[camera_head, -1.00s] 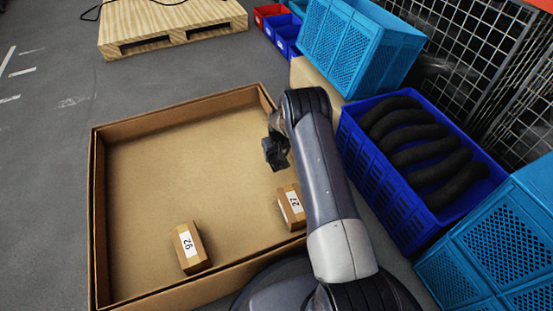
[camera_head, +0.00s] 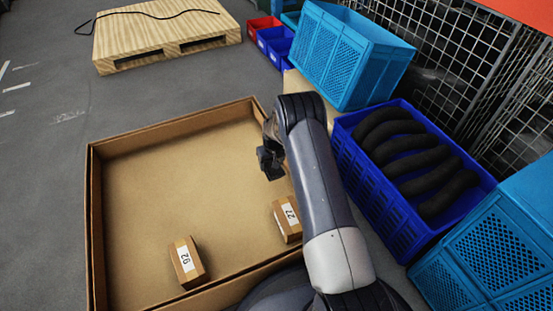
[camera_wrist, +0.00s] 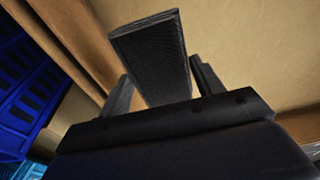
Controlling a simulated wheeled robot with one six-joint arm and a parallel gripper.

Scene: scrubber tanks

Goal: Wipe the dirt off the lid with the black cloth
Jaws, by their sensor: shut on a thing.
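My gripper (camera_head: 268,163) is shut on a dark, flat, fine-textured piece, which looks like the black cloth (camera_wrist: 152,60). The wrist view shows it standing out between the two fingers. In the head view the gripper hangs over the right side of a large, shallow cardboard tray (camera_head: 160,180) with low raised walls, beside my arm. I cannot tell whether this tray is the lid. No dirt can be made out on its floor. From these views I cannot tell whether the cloth touches the cardboard.
Two small cardboard boxes, marked 92 (camera_head: 188,263) and 27 (camera_head: 287,220), stand in the tray's near part. A blue crate (camera_head: 372,190) of black curved pieces is right of my arm. Teal crates (camera_head: 350,55) and wire mesh stand beyond. A wooden pallet (camera_head: 165,35) lies far left.

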